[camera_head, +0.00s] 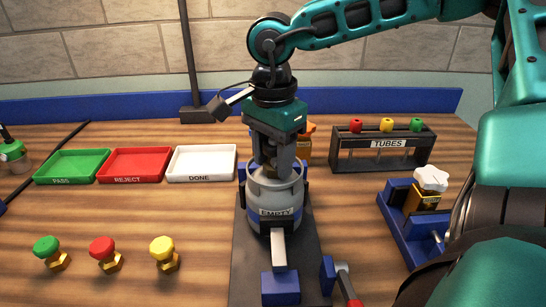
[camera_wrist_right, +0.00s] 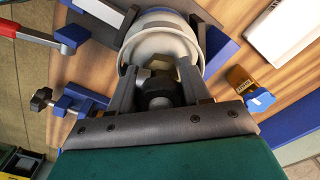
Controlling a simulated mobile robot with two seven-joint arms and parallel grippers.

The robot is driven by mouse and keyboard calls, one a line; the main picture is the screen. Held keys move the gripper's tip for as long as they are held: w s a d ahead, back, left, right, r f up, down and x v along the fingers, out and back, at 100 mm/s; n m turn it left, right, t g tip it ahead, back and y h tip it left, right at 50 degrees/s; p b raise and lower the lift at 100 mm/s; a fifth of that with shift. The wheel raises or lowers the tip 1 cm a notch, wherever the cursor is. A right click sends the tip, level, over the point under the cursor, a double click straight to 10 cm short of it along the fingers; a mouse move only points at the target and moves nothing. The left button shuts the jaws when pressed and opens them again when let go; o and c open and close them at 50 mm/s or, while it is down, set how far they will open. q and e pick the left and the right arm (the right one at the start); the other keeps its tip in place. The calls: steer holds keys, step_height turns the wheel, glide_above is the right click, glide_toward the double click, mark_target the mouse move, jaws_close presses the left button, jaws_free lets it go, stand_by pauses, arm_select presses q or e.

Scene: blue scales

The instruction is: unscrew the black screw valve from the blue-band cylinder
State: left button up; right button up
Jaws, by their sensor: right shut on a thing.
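The grey cylinder (camera_head: 262,205) stands upright, labelled EMPTY, with a blue band partly showing near the label. It sits between blue clamp jaws on a dark base plate (camera_head: 240,270). My right gripper (camera_head: 274,160) points down into the cylinder's collar from above. In the right wrist view its two fingers (camera_wrist_right: 160,78) are closed around the black screw valve (camera_wrist_right: 158,90), at the top of the cylinder (camera_wrist_right: 155,28). The fingers hide much of the valve, and its thread cannot be seen. My left gripper is not in view.
Green (camera_head: 72,166), red (camera_head: 135,165) and white (camera_head: 202,164) trays lie at the back left. Green, red and yellow knobs (camera_head: 163,248) stand front left. A TUBES rack (camera_head: 383,150) and a blue vise (camera_head: 403,215) are to the right. A red-handled lever (camera_head: 347,284) sits beside the base plate.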

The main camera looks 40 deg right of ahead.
steer(key=n, duration=0.7)
steer(key=shift+r+n, duration=0.15)
steer(key=shift+n, duration=0.25)
steer(key=n, duration=0.4)
steer(key=shift+w, duration=0.1)
steer(key=n, duration=0.4)
steer(key=shift+r, duration=0.1)
steer(key=o, duration=1)
steer(key=shift+w, duration=0.15)
steer(key=shift+c, duration=0.2)
steer(key=shift+o, duration=1.3)
steer(key=shift+s+f, duration=0.2)
